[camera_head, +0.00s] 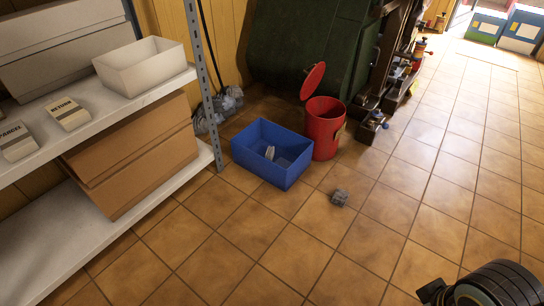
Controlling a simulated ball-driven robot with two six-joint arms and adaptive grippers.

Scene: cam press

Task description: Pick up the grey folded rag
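A small grey crumpled bundle, which looks like the grey folded rag (340,197), lies on the tiled floor in the middle of the head view. It is right of and in front of a blue bin and apart from it. A dark ribbed part of what looks like my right arm, with a smaller dark end that may be my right gripper (436,292), shows at the bottom right corner. It is well away from the rag, and its fingers cannot be made out. My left gripper is not in view.
The open blue bin (263,174) holds a small pale item. A red can (324,129) with its lid raised stands behind it. A shelf (151,103) with boxes fills the left, and dark machinery (310,48) stands at the back. The floor around the rag is clear.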

